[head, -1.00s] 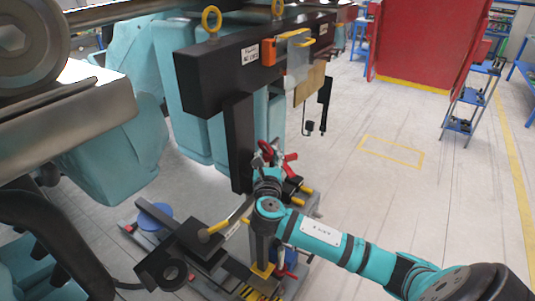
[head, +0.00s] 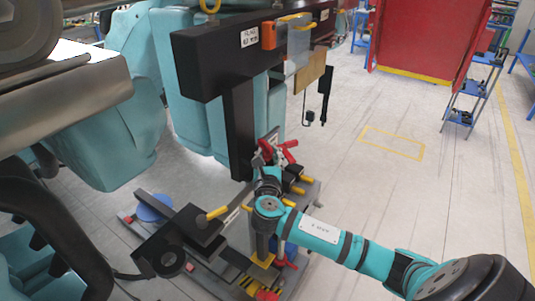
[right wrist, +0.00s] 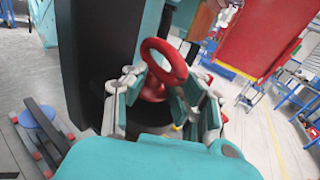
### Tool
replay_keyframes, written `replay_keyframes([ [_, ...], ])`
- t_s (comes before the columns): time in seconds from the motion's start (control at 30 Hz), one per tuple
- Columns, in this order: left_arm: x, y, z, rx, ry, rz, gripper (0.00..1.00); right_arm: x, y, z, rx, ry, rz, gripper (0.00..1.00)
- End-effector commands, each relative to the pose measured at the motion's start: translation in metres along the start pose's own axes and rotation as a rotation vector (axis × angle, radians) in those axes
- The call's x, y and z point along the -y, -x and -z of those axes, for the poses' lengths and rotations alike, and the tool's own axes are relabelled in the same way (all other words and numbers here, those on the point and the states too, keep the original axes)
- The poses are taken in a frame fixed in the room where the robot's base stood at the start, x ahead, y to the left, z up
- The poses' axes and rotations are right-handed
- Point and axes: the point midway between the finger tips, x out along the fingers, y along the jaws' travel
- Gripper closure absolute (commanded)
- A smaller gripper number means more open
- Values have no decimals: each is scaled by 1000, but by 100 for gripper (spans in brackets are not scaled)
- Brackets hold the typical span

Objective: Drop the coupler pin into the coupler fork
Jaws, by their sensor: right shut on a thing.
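The coupler pin (right wrist: 167,58) shows as a red ring handle with a red stem between the fingers of my right gripper (right wrist: 163,92) in the right wrist view. The gripper is shut on it, with the ring standing above the fingertips. The pin's lower part is hidden. In the head view my right gripper (head: 268,165) is beside the black upright, above the low floor stand. A black block with a round opening (head: 172,262) lies lower left. I cannot tell whether it belongs to the coupler fork. My left gripper is not in view.
A black upright (head: 239,130) carries a heavy black beam (head: 240,55) close behind the gripper. Yellow-tipped handles (head: 294,180) and red handles (head: 287,263) surround the stand. The floor (head: 390,190) to the right is clear.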

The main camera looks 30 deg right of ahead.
Motion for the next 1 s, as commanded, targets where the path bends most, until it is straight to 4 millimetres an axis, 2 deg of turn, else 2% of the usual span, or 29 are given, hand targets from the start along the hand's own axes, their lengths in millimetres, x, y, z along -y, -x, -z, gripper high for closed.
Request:
replay_keyframes([
  [0.2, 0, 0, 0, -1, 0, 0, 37, 0, 0, -1, 3, -1, 0, 100],
  [0.23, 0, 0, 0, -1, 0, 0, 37, 0, 0, -1, 3, -1, 0, 73],
  [0.47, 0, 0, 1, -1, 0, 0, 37, 0, 0, -2, 3, -1, 0, 44],
  [0.8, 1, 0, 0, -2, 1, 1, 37, -1, 4, 0, 0, -1, -2, 44],
  [0.87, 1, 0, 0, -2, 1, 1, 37, -1, 9, 0, 0, -1, -4, 44],
  [1.0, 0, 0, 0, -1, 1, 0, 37, -1, 34, 1, -2, -3, -4, 44],
])
